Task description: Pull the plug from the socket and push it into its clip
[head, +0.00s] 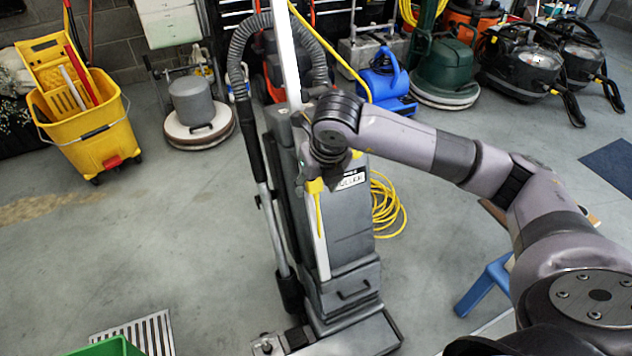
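My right arm reaches in from the right, and its wrist is at the upper part of an upright grey floor machine (345,225). My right gripper (318,170) points down there. Its fingers are mostly hidden by the wrist and too small to tell open from shut. A small yellow piece (315,186), with a short yellow strip hanging below it, shows right under the gripper. I cannot tell whether it is the plug or whether it is gripped. A yellow cord (335,55) runs down from the top behind my arm. No socket or clip can be made out. My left gripper is not in view.
A coiled yellow cable (385,205) lies behind the machine. A yellow mop bucket (85,125) stands at the left, a blue stool (487,284) at the right. A floor grate (140,332) and green container (108,347) are at the lower left. Open floor lies left of the machine.

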